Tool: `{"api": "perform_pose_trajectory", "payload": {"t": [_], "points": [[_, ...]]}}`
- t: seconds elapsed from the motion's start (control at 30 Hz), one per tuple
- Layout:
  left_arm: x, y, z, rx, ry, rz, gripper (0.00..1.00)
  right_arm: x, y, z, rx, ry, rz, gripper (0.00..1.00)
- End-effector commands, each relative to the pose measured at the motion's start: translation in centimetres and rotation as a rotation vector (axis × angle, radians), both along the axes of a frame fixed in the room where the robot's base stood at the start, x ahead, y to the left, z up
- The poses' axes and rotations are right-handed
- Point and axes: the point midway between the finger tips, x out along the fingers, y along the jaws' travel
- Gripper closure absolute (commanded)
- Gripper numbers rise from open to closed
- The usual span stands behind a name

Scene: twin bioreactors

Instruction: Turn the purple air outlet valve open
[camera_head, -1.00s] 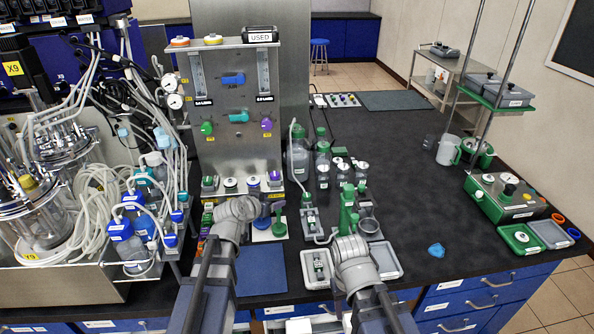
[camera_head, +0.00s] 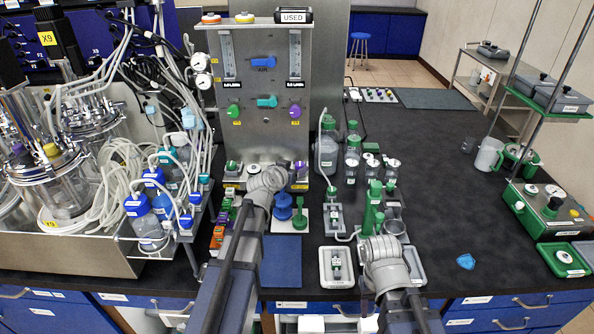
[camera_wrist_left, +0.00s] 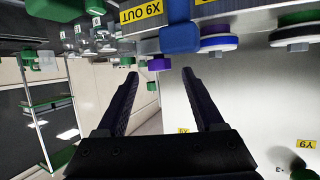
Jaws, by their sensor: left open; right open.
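On the steel panel in the head view, a purple knob (camera_head: 295,112) sits at the right of the valve row, above a yellow label. Another purple part (camera_head: 301,168) is lower, at the panel's foot; I cannot tell which is the air outlet valve. My left gripper is at the panel's foot, its fingers largely hidden by its wrist. In the left wrist view my left gripper (camera_wrist_left: 160,73) is open and empty; a small purple piece (camera_wrist_left: 159,63) beside a blue block (camera_wrist_left: 180,38) shows between and beyond its fingertips. My right gripper (camera_head: 385,255) is over the bench, its fingertips hidden.
Blue and green knobbed parts (camera_head: 300,219) stand beside my left wrist. Green-capped bottles (camera_head: 328,150) stand right of the panel. Tubing and blue-capped bottles (camera_head: 148,218) crowd the left. Bare black bench (camera_head: 440,180) lies to the right.

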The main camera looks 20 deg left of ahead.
Motion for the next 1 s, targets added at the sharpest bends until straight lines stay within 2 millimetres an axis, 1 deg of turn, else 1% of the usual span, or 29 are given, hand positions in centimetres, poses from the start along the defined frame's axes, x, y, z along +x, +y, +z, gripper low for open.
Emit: {"api": "perform_pose_trajectory", "payload": {"t": [0.03, 0.13, 0.43, 1.0], "points": [[1.1, -0.1, -0.6, 0.0, 0.0, -0.001, 0.31, 0.0, 0.0, -0.6, 0.0, 0.0, 0.0, 0.5], [1.9, -0.2, -0.9, 0.0, 0.0, -0.001, 0.31, 0.0, 0.0, -0.9, 0.0, 0.0, 0.0, 0.5], [2.0, -0.3, -0.8, 0.0, 0.001, -0.001, 0.32, 0.0, 0.0, -0.8, 0.0, 0.0, 0.0, 0.5], [2.0, -0.3, -0.8, 0.0, 0.001, -0.001, 0.96, 0.0, 0.0, -0.8, 0.0, 0.0, 0.0, 0.5]]}}
